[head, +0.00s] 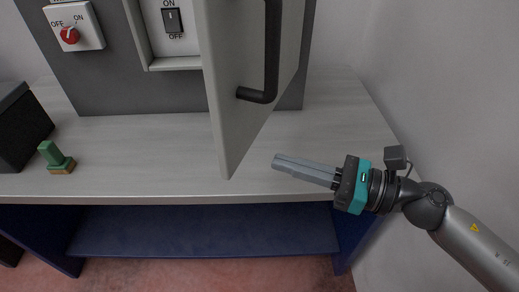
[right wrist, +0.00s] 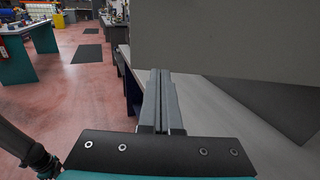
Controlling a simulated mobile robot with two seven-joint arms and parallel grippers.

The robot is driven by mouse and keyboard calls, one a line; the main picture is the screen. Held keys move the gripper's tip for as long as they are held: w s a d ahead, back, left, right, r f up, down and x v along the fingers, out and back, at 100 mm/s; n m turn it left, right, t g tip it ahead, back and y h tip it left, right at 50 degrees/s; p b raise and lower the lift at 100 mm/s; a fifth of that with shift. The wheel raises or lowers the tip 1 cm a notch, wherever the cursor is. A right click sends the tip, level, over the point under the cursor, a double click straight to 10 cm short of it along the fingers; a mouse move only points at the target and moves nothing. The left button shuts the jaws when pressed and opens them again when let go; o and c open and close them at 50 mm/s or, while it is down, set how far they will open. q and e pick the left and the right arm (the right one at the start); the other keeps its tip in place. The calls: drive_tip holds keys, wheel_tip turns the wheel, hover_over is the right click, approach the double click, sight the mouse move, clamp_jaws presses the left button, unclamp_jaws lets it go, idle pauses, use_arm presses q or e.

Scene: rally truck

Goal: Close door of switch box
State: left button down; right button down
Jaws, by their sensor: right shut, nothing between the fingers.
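The switch box (head: 149,50) is mounted on a dark grey panel, with an ON/OFF rocker switch (head: 172,20) inside. Its light grey door (head: 227,90) stands open, swung out toward me, with a black bar handle (head: 271,55) on its right face. My right gripper (head: 276,163) is shut and empty, to the right of the door's lower edge, above the bench front and apart from the door in the head view. In the right wrist view the shut fingers (right wrist: 160,75) point forward, with a grey panel surface (right wrist: 240,40), likely the door, at upper right. My left gripper is not in view.
The light bench top (head: 130,150) runs under the box. A red rotary switch (head: 72,33) is on the panel at left. A green block piece (head: 53,155) and a black box (head: 20,125) sit on the bench at left. A white wall (head: 440,90) stands close on the right.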

sight(242, 151)
drive_tip(key=p+x, duration=0.1)
drive_tip(key=x, duration=0.3)
drive_tip(key=shift+w+a+r, duration=0.1)
drive_tip(key=shift+w+a+p, duration=0.2)
drive_tip(key=shift+a+p, duration=0.1)
drive_tip(key=shift+a, duration=0.3)
